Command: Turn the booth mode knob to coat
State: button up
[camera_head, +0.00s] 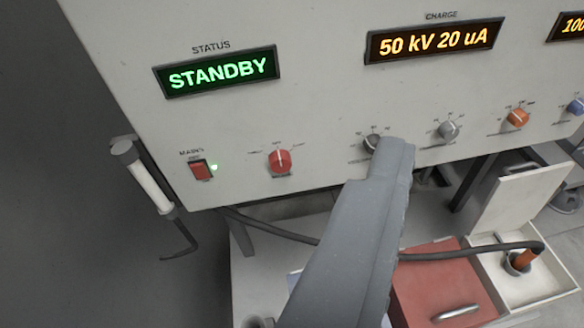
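A red round knob (280,160) sits on the lower part of the pale control panel, with small labels around it too small to read. Its white pointer line stands roughly upright. I take it for the booth mode knob, though its caption is not legible. The green status display (218,72) above reads STANDBY. My gripper (392,150) reaches up from the bottom centre, to the right of the red knob and apart from it in the picture. Its tip partly covers a grey knob (371,142); I cannot tell whether they touch. The finger gap is not visible.
Grey (448,130), orange (517,118) and blue knobs (575,106) line the right. A hooked rod hangs at the panel's left edge. A red box (440,282) and cable lie below.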

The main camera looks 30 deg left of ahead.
jog(key=w+f+n+t+h, duration=0.2)
jog(key=w+n+t, duration=0.1)
jog(key=w, duration=0.6)
jog(key=n+g+y+b, duration=0.2)
jog(key=n+g+y, duration=0.3)
jog(key=n+y, duration=1)
send_near(284, 167)
jog(key=shift+n+h, duration=0.6)
jog(key=shift+h, duration=0.1)
jog(key=x, duration=0.8)
jog(key=shift+a+r, duration=0.3)
jog(key=shift+a, duration=0.1)
jog(key=c, duration=1)
